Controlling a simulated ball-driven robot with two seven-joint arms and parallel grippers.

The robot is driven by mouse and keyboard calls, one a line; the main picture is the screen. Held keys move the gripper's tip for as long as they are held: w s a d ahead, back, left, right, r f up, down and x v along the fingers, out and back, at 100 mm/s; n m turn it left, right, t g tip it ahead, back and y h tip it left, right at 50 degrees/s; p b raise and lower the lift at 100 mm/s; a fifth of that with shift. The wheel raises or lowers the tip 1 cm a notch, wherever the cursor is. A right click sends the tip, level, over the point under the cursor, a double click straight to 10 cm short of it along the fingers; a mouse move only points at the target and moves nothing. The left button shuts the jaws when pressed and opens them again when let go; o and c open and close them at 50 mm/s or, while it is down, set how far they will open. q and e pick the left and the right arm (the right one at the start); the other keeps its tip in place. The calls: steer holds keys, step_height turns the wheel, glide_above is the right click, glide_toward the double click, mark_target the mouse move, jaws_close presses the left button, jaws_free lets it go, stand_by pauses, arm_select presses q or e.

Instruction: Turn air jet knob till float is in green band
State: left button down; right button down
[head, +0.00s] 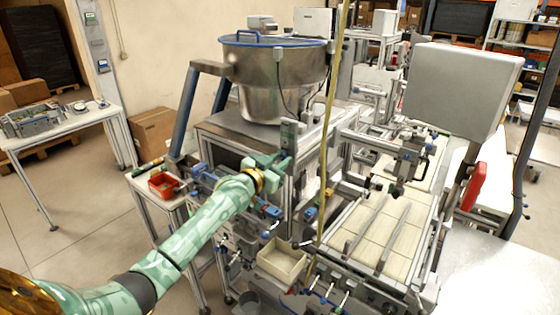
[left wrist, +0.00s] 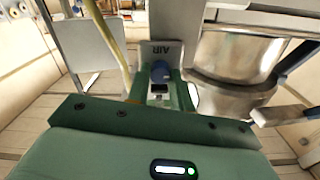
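A grey panel marked AIR (left wrist: 165,50) shows in the left wrist view, with a blue knob (left wrist: 160,71) below the lettering. It looks like the small grey unit (head: 289,133) beside the steel bowl in the head view. My left gripper (head: 279,160) is at this unit, its green fingers (left wrist: 162,92) close around or just in front of the knob. I cannot tell whether they touch or grip it. A small dark part (left wrist: 157,88) sits between the fingers. The float and green band cannot be made out. My right gripper is not in view.
The large steel bowl (head: 273,75) stands behind the unit. A thin yellowish post (head: 329,130) rises close to the right of my gripper. A red bin (head: 163,185) is at left, a beige bin (head: 281,262) below, and a grey screen box (head: 458,88) at right.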

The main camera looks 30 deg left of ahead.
arm_select(q)
steer(key=shift+m, duration=0.3)
steer(key=m, duration=0.3)
steer(key=shift+m+p, duration=0.3)
steer(key=shift+p, duration=0.05)
steer(key=m, duration=0.4)
steer(key=shift+p, duration=0.35)
steer(key=m, duration=0.4)
steer(key=shift+f+m, duration=0.1)
steer(key=shift+m, duration=1.7)
steer(key=c, duration=1.2)
jaws_free()
steer(key=shift+c, duration=0.2)
